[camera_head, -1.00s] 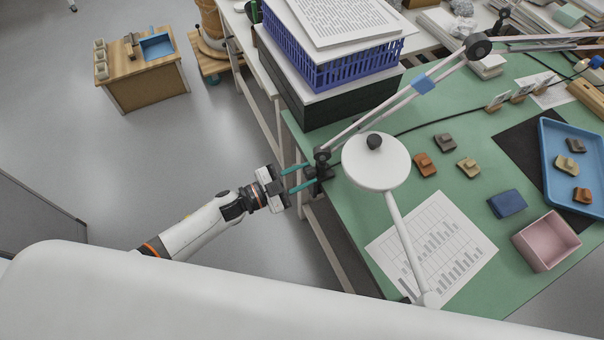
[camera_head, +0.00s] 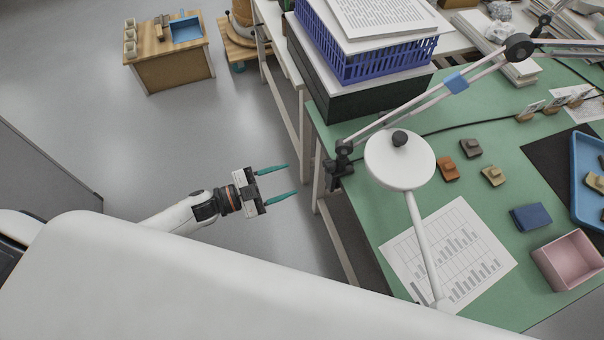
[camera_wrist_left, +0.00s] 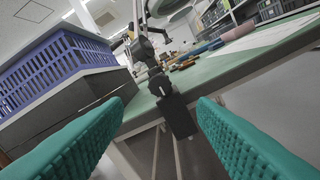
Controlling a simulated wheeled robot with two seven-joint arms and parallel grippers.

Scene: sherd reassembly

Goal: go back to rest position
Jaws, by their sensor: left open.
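My left gripper (camera_head: 276,183) is open and empty, with two teal fingers, left of the green table's edge in the head view. In the left wrist view its fingers (camera_wrist_left: 160,140) stand wide apart, with the lamp clamp and table edge seen beyond the gap. On the green table (camera_head: 395,205) lie an orange-brown sherd (camera_head: 448,169), a dark grey sherd (camera_head: 470,148) and a tan sherd (camera_head: 493,176). A blue tray (camera_head: 585,170) at the right edge holds a tan sherd (camera_head: 594,182). My right gripper is not in view.
A white desk lamp (camera_head: 399,160) is clamped to the table's left edge (camera_head: 339,165). A blue basket (camera_head: 370,50) sits on a dark box. A blue block (camera_head: 531,217), a pink box (camera_head: 568,260) and a printed sheet (camera_head: 450,250) lie on the table.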

